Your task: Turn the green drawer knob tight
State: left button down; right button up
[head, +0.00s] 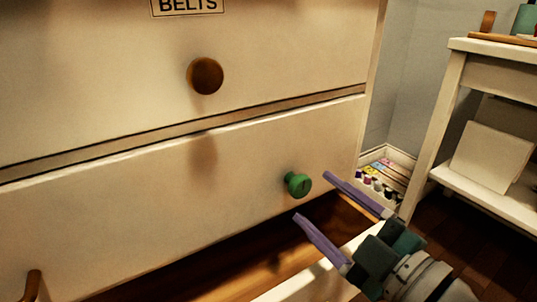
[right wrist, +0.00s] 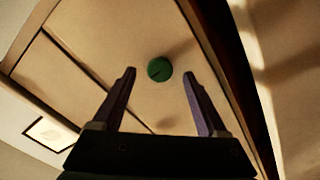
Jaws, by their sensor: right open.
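The green drawer knob (head: 298,184) sticks out from the right part of the lower drawer front (head: 150,215). It also shows in the right wrist view (right wrist: 159,69), with a dark slot line on its face. My right gripper (head: 312,197) is open and empty, its two purple fingers pointing at the knob from the lower right. In the right wrist view the knob lies ahead of the gap between the fingertips (right wrist: 159,72), and neither finger seems to touch it. My left gripper is not in view.
A brown round knob (head: 205,76) sits on the drawer above, under a BELTS label (head: 187,6). A brown handle (head: 32,286) is at the lower left. A white shelf (head: 455,90) stands at the right, with a box of small coloured items (head: 385,175) on the floor beside it.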

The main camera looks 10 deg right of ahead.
jog(key=p+v, duration=0.1)
jog(key=v, duration=0.5)
jog(key=shift+s, duration=0.35)
jog(key=shift+d, duration=0.1)
